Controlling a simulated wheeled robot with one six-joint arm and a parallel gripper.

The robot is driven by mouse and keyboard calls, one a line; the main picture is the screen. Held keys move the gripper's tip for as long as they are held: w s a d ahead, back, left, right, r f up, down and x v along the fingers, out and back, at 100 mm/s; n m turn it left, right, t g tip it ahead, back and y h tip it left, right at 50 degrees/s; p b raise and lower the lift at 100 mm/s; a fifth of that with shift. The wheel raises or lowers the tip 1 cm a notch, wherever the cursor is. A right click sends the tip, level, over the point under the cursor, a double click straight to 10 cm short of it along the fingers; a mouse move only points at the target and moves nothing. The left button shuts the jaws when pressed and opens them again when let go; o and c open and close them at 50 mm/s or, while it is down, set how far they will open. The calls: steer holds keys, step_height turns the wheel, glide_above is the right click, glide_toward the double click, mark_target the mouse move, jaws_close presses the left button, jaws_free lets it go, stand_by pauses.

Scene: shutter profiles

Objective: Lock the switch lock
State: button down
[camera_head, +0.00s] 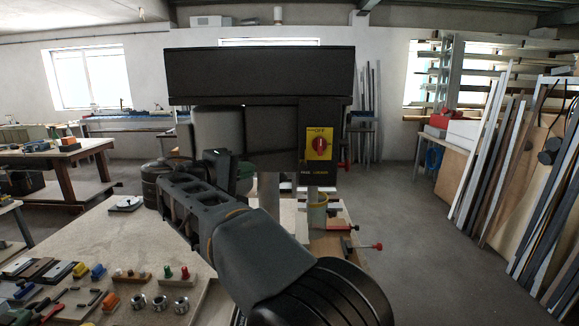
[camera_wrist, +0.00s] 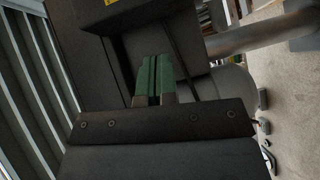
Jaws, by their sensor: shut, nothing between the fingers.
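The switch lock is a red rotary knob (camera_head: 319,145) on a yellow plate (camera_head: 312,132), on the front of a dark machine box (camera_head: 260,75). The knob's pale mark looks upright, below small lettering that seems to read OFF. My gripper has green fingers (camera_wrist: 154,78), pressed together and empty in the wrist view. They point at the dark housing, and a sliver of yellow (camera_wrist: 110,2) shows at the top edge there. In the head view my wrist is left of and below the switch, and the fingertips cannot be made out. I cannot tell whether they touch the housing.
A workbench (camera_head: 95,235) with small parts, knobs and metal rings spreads at the lower left. Red-handled clamps (camera_head: 366,247) stick out below the switch. Long profiles (camera_head: 500,150) lean on the right. The floor (camera_head: 410,240) between is clear.

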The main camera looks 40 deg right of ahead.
steer(key=p, duration=0.3)
glide_toward(300, 161)
steer(key=w+d, duration=0.1)
steer(key=w, duration=0.1)
steer(key=d, duration=0.1)
steer(key=s+d+p, duration=0.1)
steer(key=d, duration=0.1)
steer(key=shift+s+f, duration=0.15)
steer(key=shift+f, duration=0.1)
steer(key=shift+s+d+f, duration=0.25)
steer(key=shift+s+d, duration=0.05)
steer(key=shift+d, duration=0.15)
